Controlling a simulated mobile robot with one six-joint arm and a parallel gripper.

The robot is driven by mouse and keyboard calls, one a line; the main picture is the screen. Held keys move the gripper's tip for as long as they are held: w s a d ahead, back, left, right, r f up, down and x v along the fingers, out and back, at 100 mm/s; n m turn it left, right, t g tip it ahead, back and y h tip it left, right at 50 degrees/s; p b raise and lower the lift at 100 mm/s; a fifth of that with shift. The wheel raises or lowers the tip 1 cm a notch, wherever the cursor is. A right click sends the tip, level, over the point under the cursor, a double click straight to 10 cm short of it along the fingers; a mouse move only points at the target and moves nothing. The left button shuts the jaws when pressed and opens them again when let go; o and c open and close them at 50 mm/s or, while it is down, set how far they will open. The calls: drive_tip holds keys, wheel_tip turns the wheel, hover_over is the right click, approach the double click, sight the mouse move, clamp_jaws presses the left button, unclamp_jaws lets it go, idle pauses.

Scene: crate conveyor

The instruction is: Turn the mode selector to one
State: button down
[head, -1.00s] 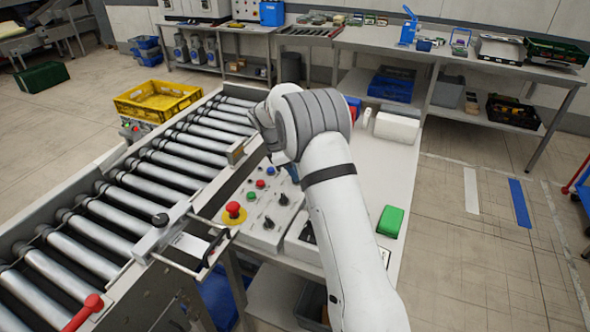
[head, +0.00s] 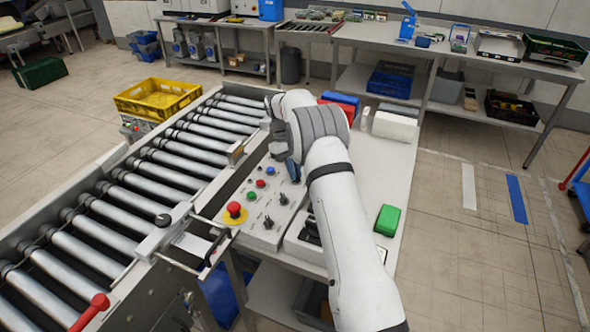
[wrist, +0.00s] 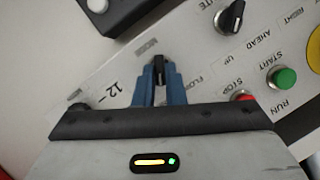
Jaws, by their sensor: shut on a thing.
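The mode selector (wrist: 159,68) is a small black knob on the light grey control panel (wrist: 193,62), beside the printed word MODE in the wrist view. My gripper (wrist: 159,88) has blue fingers, one on each side of the knob, and is shut on it. The printed marks 1 and 2 lie to the left of the fingers. I cannot tell which mark the knob points at. In the head view, my gripper (head: 292,172) is at the far end of the panel (head: 252,236), and the knob is hidden behind my arm.
A second black knob (wrist: 235,17), a green start button (wrist: 285,78) and a red stop button (wrist: 243,95) are close by. A red emergency button (head: 234,209) sits at the panel's left. The roller conveyor (head: 140,180) runs alongside. A green box (head: 387,220) stands on the table.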

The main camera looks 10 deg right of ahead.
drive_tip(key=shift+s+d+f+m+y, duration=0.1)
drive_tip(key=shift+m+y, duration=0.1)
drive_tip(key=shift+m, duration=0.4)
drive_tip(key=shift+f+m+y, duration=0.1)
drive_tip(key=shift+m+y, duration=0.1)
drive_tip(key=shift+m, duration=0.4)
drive_tip(key=shift+g, duration=0.3)
drive_tip(key=c, duration=1.5)
unclamp_jaws()
drive_tip(key=shift+r, duration=0.1)
drive_tip(key=shift+c, duration=0.2)
drive_tip(key=shift+o, duration=0.2)
drive_tip(key=shift+d, duration=0.1)
drive_tip(key=shift+r, duration=0.1)
drive_tip(key=v, duration=0.6)
drive_tip(key=shift+r+b, duration=0.1)
drive_tip(key=shift+b, duration=0.3)
drive_tip(key=shift+w+r, duration=0.4)
drive_tip(key=shift+r, duration=0.25)
drive_tip(key=shift+r, duration=0.1)
